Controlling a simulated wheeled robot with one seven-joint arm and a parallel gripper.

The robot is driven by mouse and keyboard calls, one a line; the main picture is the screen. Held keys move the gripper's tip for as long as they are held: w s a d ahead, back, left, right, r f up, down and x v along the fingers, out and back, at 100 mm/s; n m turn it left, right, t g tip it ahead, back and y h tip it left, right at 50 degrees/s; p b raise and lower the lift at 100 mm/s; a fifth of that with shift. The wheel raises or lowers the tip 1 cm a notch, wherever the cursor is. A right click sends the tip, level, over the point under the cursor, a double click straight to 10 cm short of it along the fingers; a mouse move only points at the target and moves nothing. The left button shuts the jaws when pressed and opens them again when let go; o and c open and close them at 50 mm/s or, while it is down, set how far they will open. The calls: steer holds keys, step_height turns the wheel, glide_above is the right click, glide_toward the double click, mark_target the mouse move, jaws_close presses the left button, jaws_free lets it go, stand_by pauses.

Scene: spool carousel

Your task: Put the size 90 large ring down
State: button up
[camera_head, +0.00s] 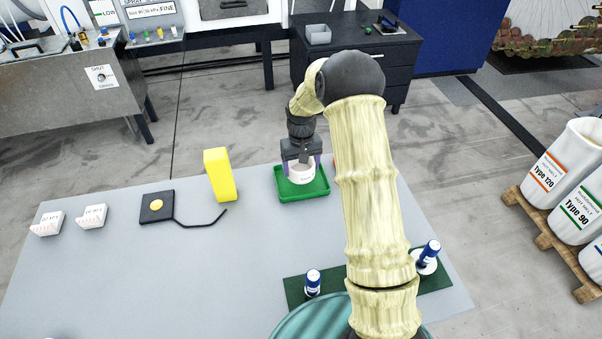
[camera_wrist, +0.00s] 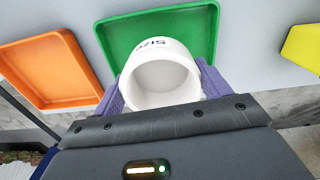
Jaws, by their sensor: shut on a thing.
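A white ring (camera_head: 302,174) with dark lettering is between the fingers of my gripper (camera_head: 301,163). The gripper is shut on it. In the wrist view the ring (camera_wrist: 160,75) shows its round opening and part of the word "SIZE", with a purple finger on each side; the number is not readable. The ring is over the green tray (camera_head: 314,192), inside its outline in the head view. The green tray (camera_wrist: 112,38) also shows behind the ring in the wrist view. I cannot tell whether the ring touches the tray floor.
A yellow block (camera_head: 220,175) stands left of the green tray.

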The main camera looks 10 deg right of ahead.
steer(key=shift+f+p, duration=0.5)
steer(key=shift+f, duration=1.35)
steer(key=shift+f, duration=0.15)
steer(key=o, duration=1.1)
step_height(320, 180, up, 12)
steer(key=b, duration=0.3)
